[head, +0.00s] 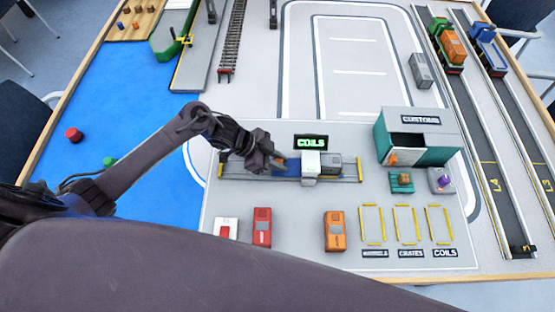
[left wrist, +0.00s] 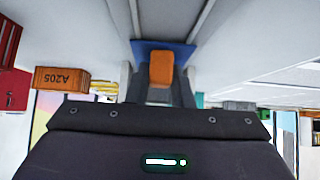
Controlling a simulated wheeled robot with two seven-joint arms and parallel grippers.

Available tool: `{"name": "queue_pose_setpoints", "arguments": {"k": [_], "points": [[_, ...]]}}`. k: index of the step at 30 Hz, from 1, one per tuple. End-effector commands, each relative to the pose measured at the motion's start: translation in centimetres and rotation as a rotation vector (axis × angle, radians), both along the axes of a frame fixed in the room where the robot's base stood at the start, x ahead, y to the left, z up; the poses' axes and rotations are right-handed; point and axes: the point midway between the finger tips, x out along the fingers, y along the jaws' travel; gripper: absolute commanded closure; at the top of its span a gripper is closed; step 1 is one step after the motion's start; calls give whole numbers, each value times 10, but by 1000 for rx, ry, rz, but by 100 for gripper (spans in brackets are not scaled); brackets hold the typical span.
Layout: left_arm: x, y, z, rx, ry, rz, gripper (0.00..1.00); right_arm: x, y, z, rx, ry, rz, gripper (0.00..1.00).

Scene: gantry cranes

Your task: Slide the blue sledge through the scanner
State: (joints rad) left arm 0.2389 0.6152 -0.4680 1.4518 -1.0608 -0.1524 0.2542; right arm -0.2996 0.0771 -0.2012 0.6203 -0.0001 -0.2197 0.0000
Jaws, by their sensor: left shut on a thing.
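The blue sledge (head: 291,169) sits on a rail track, on the left side of the white scanner (head: 311,162). A grey container (head: 328,161) shows just right of the scanner; whether it rests on the sledge is hidden by the scanner. My left gripper (head: 279,160) is at the sledge's left end. In the left wrist view its fingers are shut on the sledge's orange handle (left wrist: 161,70), with the blue sledge (left wrist: 165,45) beyond it. A sign (head: 311,141) behind the scanner reads COILS in green. My right gripper is not in view.
Red (head: 262,226) and orange (head: 334,231) blocks stand in front of the track. Yellow-framed bays (head: 405,224) lie front right. The customs building (head: 415,136) stands right of the track. Open grey floor lies behind the sign.

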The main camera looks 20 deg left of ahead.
Motion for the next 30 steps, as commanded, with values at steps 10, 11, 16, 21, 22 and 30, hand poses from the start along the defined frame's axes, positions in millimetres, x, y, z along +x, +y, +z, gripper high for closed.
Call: {"name": "queue_pose_setpoints", "arguments": {"k": [10, 11, 16, 21, 22, 30], "points": [[13, -42, 1, -3, -2, 1, 100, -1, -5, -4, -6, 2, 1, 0], [13, -42, 1, -3, -1, 1, 100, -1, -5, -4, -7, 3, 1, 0], [12, -42, 2, -6, -2, 0, 100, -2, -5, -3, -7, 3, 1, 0], [12, -42, 1, -5, -1, 0, 58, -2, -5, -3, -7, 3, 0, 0], [12, -42, 1, -4, -1, 0, 58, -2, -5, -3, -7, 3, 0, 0], [12, -39, 2, -2, -1, 0, 58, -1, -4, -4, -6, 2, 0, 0]]}}
